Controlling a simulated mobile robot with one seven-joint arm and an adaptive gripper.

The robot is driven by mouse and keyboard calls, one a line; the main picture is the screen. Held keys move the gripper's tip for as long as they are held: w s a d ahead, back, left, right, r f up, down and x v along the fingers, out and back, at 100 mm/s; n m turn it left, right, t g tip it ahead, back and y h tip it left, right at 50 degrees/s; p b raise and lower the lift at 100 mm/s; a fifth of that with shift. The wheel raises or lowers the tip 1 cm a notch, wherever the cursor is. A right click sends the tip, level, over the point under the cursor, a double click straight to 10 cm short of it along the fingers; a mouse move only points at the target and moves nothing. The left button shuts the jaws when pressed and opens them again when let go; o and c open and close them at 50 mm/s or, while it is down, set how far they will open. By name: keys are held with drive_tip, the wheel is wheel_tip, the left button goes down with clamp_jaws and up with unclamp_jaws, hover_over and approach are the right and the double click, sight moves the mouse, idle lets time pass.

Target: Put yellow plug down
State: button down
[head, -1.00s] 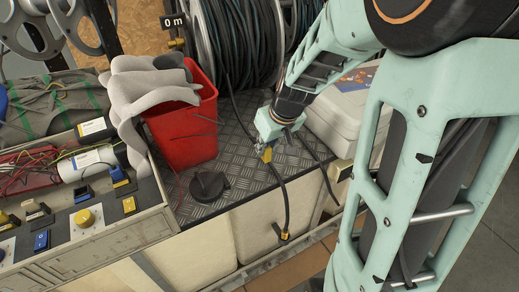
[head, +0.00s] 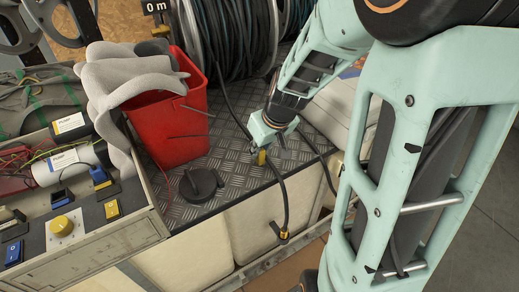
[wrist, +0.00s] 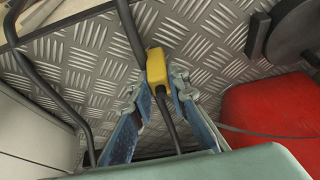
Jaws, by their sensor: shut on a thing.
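The yellow plug (head: 262,158) is on a black cable, above or at the front part of the diamond-plate surface (head: 230,166). My gripper (head: 267,148) is shut on it, pointing down. In the wrist view the yellow plug (wrist: 156,66) sits between my two fingertips (wrist: 159,88), with the metal plate behind it. The cable runs from the plug back between the fingers. I cannot tell whether the plug touches the plate.
Another cable end (head: 284,234) hangs over the front edge.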

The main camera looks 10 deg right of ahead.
drive_tip(key=shift+f, duration=0.15)
drive_tip(key=c, duration=1.8)
unclamp_jaws()
drive_tip(key=shift+c, duration=0.2)
drive_tip(key=p+v, duration=0.7)
drive_tip(key=v, duration=0.5)
drive_tip(key=shift+d, duration=0.1)
